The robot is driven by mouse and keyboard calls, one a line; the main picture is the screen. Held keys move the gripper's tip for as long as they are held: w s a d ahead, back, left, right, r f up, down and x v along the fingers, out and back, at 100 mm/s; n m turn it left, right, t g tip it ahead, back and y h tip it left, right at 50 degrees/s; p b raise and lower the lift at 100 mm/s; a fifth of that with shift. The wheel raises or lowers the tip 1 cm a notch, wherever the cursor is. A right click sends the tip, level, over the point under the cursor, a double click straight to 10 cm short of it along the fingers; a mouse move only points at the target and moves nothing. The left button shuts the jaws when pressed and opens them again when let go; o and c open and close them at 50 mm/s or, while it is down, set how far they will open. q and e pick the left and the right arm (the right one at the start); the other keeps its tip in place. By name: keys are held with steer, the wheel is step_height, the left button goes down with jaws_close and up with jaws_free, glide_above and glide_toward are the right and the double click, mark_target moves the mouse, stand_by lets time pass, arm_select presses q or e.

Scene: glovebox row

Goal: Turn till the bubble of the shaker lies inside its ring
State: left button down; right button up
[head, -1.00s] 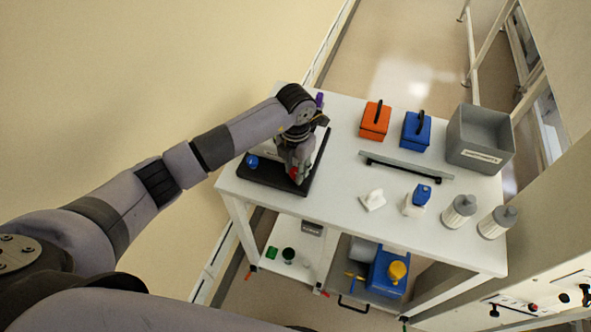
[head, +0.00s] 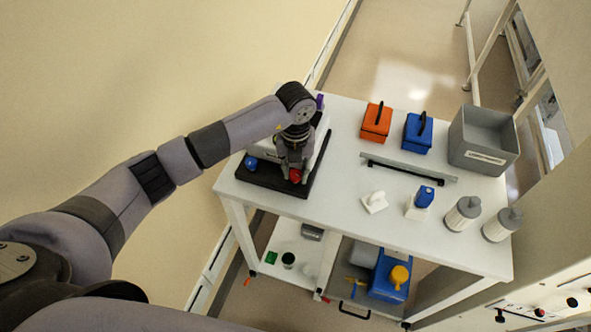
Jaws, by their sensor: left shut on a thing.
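The shaker (head: 262,178) is a pale device with a dark base, standing at the left end of the white table. A blue knob (head: 251,162) sits at its left front and a red knob (head: 295,175) at its front right. My left gripper (head: 294,171) points down over the shaker's front and is shut on the red knob. The gripper and wrist cover part of the shaker. I cannot make out the bubble or its ring. My right gripper is not in view.
On the white table (head: 340,205) stand an orange box (head: 376,124), a blue box (head: 417,135), a grey bin (head: 483,140) and two grey-lidded jars (head: 462,215). A bar (head: 405,172) lies mid-table.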

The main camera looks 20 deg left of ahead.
mark_target(295, 174)
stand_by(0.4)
arm_select(q)
steer(key=c, duration=1.6)
jaws_free()
steer(key=shift+r, duration=0.15)
step_height(295, 174, up, 12)
steer(key=shift+f, duration=0.1)
steer(key=shift+o, duration=0.4)
